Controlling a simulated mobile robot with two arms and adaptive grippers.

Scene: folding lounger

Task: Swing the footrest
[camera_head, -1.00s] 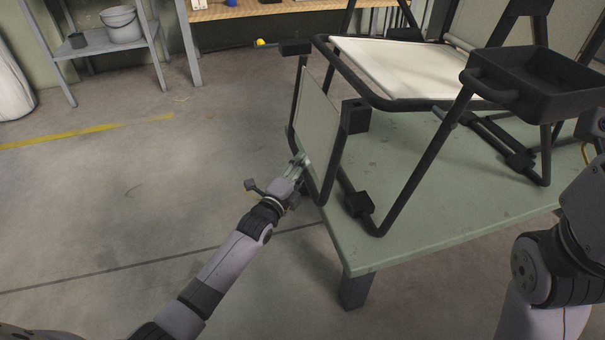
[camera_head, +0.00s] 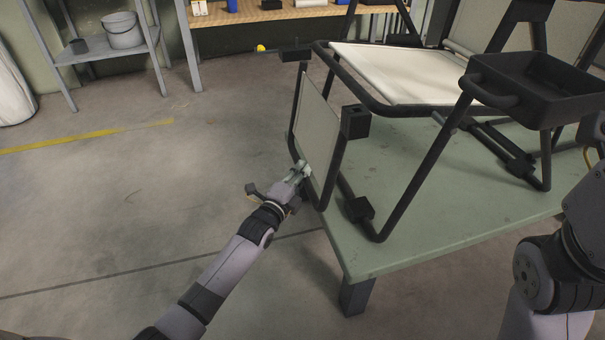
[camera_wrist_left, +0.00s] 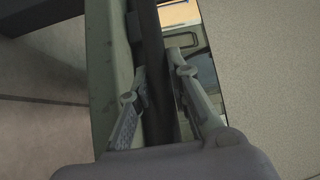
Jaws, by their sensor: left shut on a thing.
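The footrest (camera_head: 317,122) is a light panel in a black tube frame. It hangs steeply down from the front left end of the lounger (camera_head: 388,72), beside the edge of the green table. My left gripper (camera_head: 301,170) is at the footrest's lower end, shut on its black tube. In the left wrist view the dark tube (camera_wrist_left: 155,75) runs between the two fingers (camera_wrist_left: 160,100), with the light panel (camera_wrist_left: 265,75) to the right. My right arm shows at the right edge; its gripper is out of the picture.
The lounger stands on a green table (camera_head: 450,215). A black tray (camera_head: 535,88) is fixed at its near right side. A shelf with a grey bucket (camera_head: 122,30) and a workbench (camera_head: 270,12) stand at the back. The floor left of the table is clear.

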